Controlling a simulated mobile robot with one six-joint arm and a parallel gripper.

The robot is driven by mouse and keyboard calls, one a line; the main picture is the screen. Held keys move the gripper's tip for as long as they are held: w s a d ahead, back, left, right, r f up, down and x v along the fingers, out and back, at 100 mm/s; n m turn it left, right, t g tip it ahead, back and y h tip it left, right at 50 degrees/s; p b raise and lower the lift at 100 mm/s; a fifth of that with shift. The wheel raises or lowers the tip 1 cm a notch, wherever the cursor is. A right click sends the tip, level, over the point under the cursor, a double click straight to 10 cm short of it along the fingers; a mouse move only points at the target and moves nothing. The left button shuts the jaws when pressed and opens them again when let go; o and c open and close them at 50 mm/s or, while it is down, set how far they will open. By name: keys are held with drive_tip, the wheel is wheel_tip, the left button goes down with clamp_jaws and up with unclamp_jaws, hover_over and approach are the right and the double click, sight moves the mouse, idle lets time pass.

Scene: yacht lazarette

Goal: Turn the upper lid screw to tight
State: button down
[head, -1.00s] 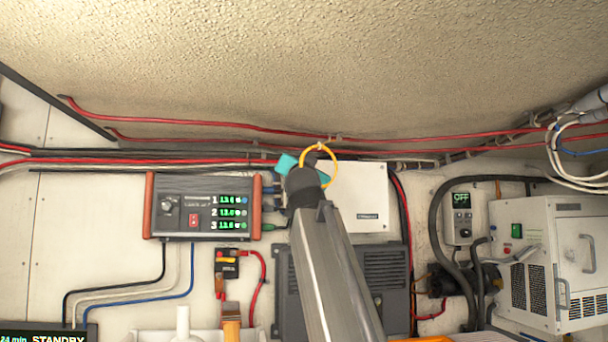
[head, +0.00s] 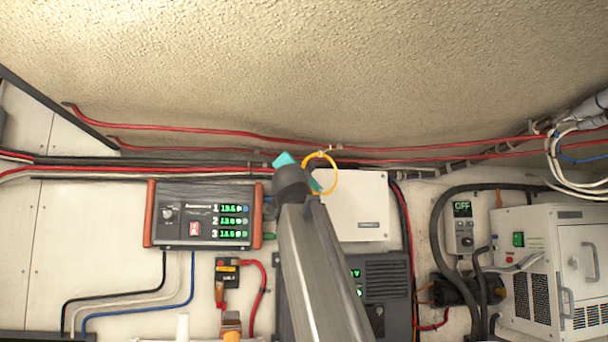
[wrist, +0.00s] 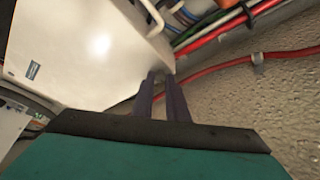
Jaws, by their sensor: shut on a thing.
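A white box with a flat lid (head: 358,210) is fixed to the wall right of my arm's end. It also shows in the wrist view (wrist: 70,50). My gripper (wrist: 161,76) reaches the box's edge near its corner in the wrist view, with two dark, slim fingers close together. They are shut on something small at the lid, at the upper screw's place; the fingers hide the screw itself. In the head view my arm covers the fingers and the box's left side. I cannot read how far the screw is turned.
Red cables (head: 230,132) run above the box and pass close to the fingers. A yellow ring (head: 333,178) shows beside my wrist. A charger with three readouts (head: 203,215) is on the left. A grey vented unit (head: 388,280) sits below, partly behind my arm.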

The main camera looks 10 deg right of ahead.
drive_tip(key=c, duration=1.7)
unclamp_jaws()
drive_tip(key=shift+c, duration=0.2)
drive_tip(key=shift+s+a, duration=0.1)
drive_tip(key=p+v, duration=0.9)
drive_tip(key=v, duration=0.4)
drive_tip(key=shift+s+f+p, duration=0.2)
drive_tip(key=shift+s+p, duration=0.05)
drive_tip(key=shift+p, duration=0.05)
drive_tip(key=shift+f, duration=0.1)
